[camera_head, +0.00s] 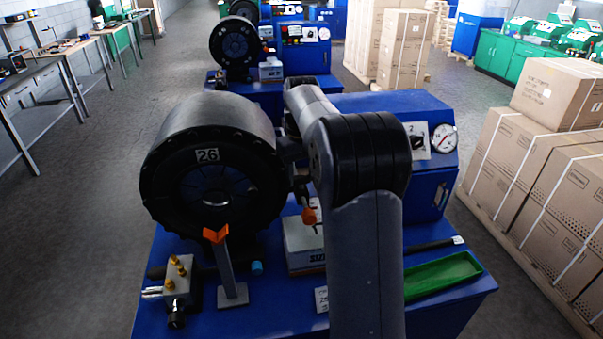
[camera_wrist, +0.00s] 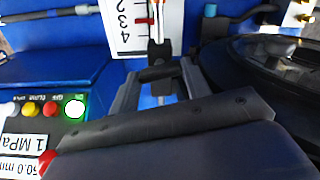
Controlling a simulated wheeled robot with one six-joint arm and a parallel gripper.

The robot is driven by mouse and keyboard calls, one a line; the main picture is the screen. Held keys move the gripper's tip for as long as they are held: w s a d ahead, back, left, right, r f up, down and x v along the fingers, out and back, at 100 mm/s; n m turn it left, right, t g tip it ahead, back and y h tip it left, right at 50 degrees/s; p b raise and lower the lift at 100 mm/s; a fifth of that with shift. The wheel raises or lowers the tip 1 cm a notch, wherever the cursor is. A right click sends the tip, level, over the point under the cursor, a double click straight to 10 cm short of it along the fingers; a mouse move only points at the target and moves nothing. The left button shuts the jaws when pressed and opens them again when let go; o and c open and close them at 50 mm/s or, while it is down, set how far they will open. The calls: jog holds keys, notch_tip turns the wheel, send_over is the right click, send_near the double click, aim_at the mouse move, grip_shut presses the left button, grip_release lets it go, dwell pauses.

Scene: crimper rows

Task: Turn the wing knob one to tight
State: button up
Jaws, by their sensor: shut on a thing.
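My gripper (camera_wrist: 158,82) shows in the wrist view, its two dark fingers closed on the ends of a short black bar (camera_wrist: 157,72), which looks like the wing knob. The fingers cover its ends, and its exact turn is hard to read. A dark and metallic stem stands just beyond the bar. In the head view my own arm hides the gripper and the knob.
The crimper's round black head (camera_head: 212,185), marked 26, stands left of my arm. A selector (camera_head: 417,142) and a gauge (camera_head: 444,138) are on the blue cabinet at right. A green tray (camera_head: 440,276) and a brass-fitted block (camera_head: 178,285) lie on the bench. Cartons (camera_head: 545,165) stand at right.

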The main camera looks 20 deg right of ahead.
aim_at(302, 177)
dwell(0.4)
jog(key=o, duration=1)
jog(key=shift+r, duration=0.1)
notch_tip(302, 177, up, 11)
jog(key=shift+f, duration=0.2)
